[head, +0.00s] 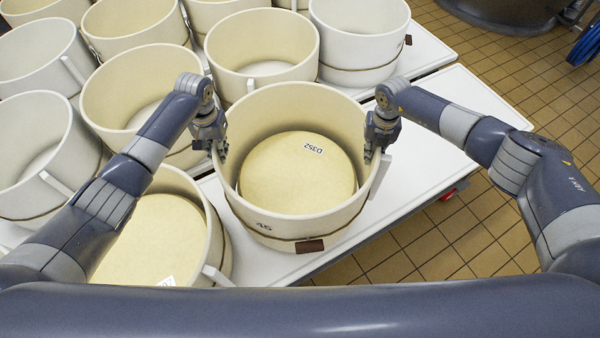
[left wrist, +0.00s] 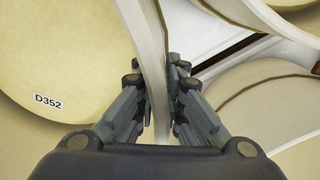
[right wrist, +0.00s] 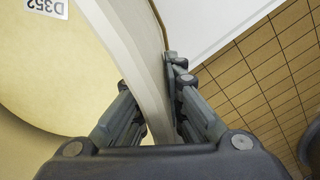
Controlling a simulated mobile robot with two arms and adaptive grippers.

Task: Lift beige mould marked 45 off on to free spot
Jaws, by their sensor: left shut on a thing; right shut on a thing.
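The beige mould marked 45 (head: 300,230) stands upright in the middle of the head view, at the table's front. A pale yellow round block labelled D352 (head: 290,180) lies inside it. My left gripper (head: 220,150) is shut on the left side of its rim, and the left wrist view shows the wall (left wrist: 148,45) between the fingers. My right gripper (head: 372,150) is shut on the right side of the rim, with the wall (right wrist: 140,50) between its fingers in the right wrist view. I cannot tell whether the mould's base touches the table.
Several other beige and white moulds crowd the left and back, including a filled beige one (head: 218,235) close at the left. The white table (head: 430,150) is bare to the right of mould 45. Beyond its edge is a brown tiled floor (head: 480,220).

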